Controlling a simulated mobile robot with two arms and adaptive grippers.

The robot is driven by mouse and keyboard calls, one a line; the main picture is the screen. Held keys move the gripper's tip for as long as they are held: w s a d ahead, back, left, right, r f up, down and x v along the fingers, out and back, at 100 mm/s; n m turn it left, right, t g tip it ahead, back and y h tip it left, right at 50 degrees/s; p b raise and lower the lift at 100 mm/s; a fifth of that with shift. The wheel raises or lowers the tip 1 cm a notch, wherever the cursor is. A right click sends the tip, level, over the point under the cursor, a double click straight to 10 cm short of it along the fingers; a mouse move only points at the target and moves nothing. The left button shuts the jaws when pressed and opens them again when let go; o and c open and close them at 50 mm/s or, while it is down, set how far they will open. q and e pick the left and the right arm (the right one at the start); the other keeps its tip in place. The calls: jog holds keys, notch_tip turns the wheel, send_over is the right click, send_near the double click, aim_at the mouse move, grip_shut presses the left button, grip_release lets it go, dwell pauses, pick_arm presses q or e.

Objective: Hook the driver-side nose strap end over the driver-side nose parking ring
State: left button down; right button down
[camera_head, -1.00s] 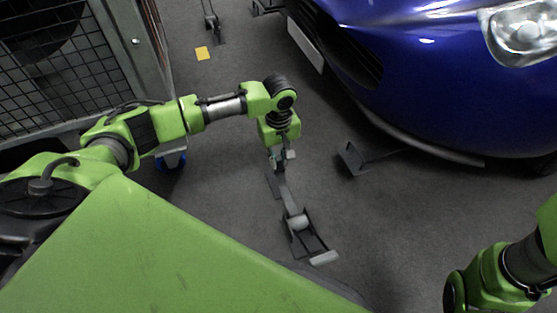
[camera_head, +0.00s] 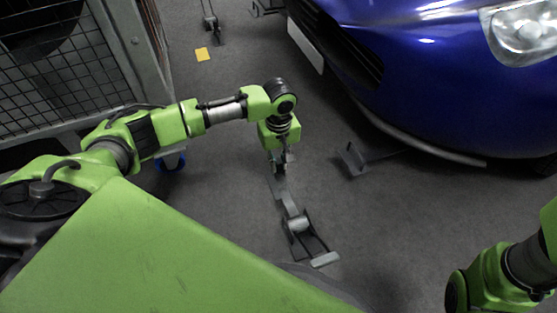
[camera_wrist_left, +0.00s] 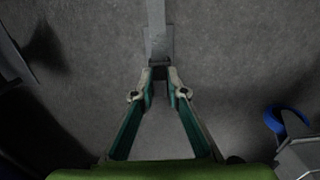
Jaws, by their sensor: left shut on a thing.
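My left gripper (camera_head: 280,168) is low over the floor in the middle of the head view. In the left wrist view its fingers (camera_wrist_left: 160,85) are closed about the dark end of a grey strap (camera_wrist_left: 157,35). In the head view the strap (camera_head: 287,200) runs from the gripper down to a ratchet-like floor fitting (camera_head: 299,225) with a pale roller. A dark angled bracket (camera_head: 353,158) stands on the floor to the right of the gripper, apart from it. I cannot tell which piece is the parking ring. My right gripper is out of the picture.
The blue car (camera_head: 440,90) overhangs the floor at the upper right. A mesh cage (camera_head: 60,80) with a blue-wheeled caster (camera_head: 172,161) is at the left. Bare floor surrounds the strap.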

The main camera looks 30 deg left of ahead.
pick_arm(q)
jog(key=shift+f, duration=1.35)
jog(key=c, duration=1.9)
grip_release()
jog(key=shift+r, duration=0.1)
notch_tip(320, 180, up, 12)
jog(key=shift+f, duration=0.1)
jog(key=shift+d, duration=0.1)
